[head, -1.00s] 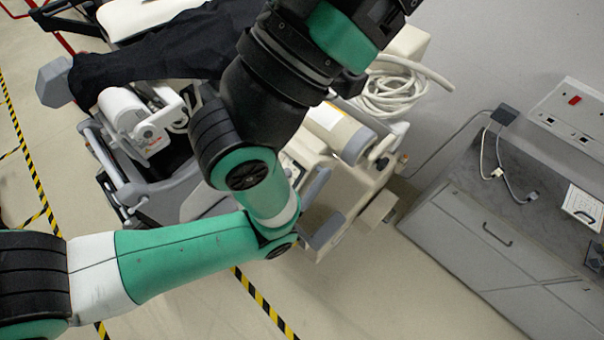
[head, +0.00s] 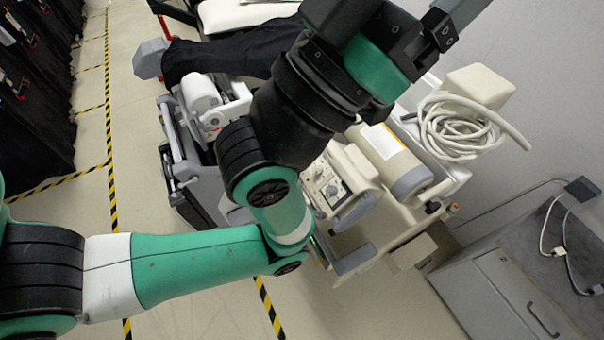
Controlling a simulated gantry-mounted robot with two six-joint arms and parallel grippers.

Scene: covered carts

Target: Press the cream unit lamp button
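The cream unit (head: 385,215) stands on a cart right of the middle in the head view. Its top has a control panel (head: 335,187) with small knobs and keys, partly hidden behind my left arm. I cannot tell which key is the lamp button. My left arm comes in from the left, bends at the elbow and reaches up across the unit's left side. The part of my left gripper (head: 455,15) that shows is at the top edge, above and beyond the panel and apart from it. Its fingertips are not clear. My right gripper is not in view.
A coiled pale hose (head: 455,125) lies at the unit's back right. A dark cloth (head: 235,55) covers equipment at the upper left, beside a white cylinder device (head: 203,97). A grey cabinet (head: 500,290) stands at the lower right. Floor is free at the lower middle.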

